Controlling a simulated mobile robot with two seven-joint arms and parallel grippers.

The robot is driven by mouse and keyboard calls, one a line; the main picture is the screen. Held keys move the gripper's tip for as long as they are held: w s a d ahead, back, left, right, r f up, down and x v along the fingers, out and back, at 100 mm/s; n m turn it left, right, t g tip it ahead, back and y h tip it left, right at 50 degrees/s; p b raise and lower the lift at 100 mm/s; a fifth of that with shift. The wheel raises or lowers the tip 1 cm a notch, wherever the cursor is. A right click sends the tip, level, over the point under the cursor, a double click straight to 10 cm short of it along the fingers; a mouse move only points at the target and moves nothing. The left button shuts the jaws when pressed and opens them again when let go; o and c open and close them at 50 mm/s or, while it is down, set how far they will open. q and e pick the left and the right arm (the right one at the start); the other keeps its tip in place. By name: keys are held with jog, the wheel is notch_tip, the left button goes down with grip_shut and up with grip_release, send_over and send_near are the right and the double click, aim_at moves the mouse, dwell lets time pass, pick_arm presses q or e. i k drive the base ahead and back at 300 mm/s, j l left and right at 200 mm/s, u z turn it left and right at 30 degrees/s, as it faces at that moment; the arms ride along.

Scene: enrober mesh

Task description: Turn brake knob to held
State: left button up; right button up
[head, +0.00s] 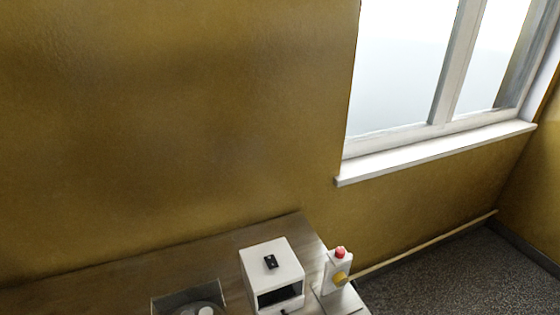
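A small white post (331,275) stands at the right end of the wooden table. It carries a yellow knob (340,279) on its front and a red button (340,252) on top. Which of these parts is the brake knob is not labelled; the yellow one looks like a turning knob. Its setting is too small to read. Neither of my grippers shows in the head view.
A white box (287,257) with a dark front opening and a black piece on top stands left of the post. A recessed tray (167,301) holds round grey and white items. The wooden table (200,262) is bare behind them. A window (405,70) is above right.

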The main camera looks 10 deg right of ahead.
aim_at(340, 252)
jog(key=z, duration=0.85)
